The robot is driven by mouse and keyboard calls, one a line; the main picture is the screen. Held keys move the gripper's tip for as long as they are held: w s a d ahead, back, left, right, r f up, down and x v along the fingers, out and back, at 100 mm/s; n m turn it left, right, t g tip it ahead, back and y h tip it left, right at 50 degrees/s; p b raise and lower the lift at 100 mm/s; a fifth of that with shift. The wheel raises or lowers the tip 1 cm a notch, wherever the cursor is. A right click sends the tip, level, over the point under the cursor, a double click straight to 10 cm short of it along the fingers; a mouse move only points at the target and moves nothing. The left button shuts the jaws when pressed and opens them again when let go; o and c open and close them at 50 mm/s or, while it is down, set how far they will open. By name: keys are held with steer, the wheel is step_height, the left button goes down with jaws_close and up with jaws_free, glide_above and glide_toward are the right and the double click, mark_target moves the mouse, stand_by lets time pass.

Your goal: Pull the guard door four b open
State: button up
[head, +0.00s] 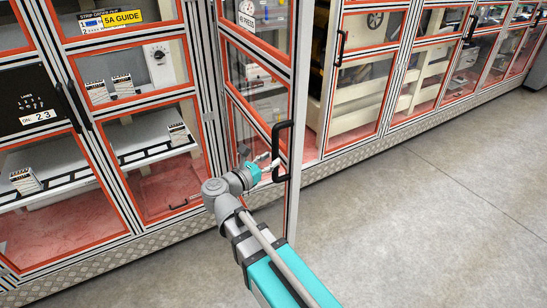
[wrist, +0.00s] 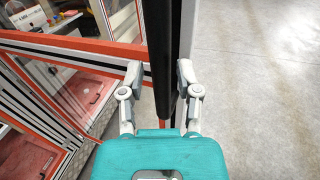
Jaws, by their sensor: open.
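The guard door (head: 301,80) has an orange-red and aluminium frame with clear panes and carries a sign (head: 246,14) that ends in "B PRESS"; its first character is unclear. The door stands swung out from the row, its left side at the cabinet post and its right edge toward the aisle. Its black bar handle (head: 283,150) is upright near that edge. My gripper (head: 268,166) is at the handle's lower part. In the wrist view, my gripper (wrist: 159,82) is open, with one finger on each side of the black handle (wrist: 161,50). I cannot tell whether either finger touches it.
An opening (head: 312,90) shows to the right of the door. A closed door with a black handle (head: 340,48) stands further right. To the left is a panel with a yellow "5A GUIDE" sign (head: 122,17). The grey floor (head: 420,230) on the right is clear.

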steer(key=v, duration=0.9)
steer(key=shift+s+a, duration=0.15)
steer(key=shift+s, duration=0.05)
stand_by(0.3)
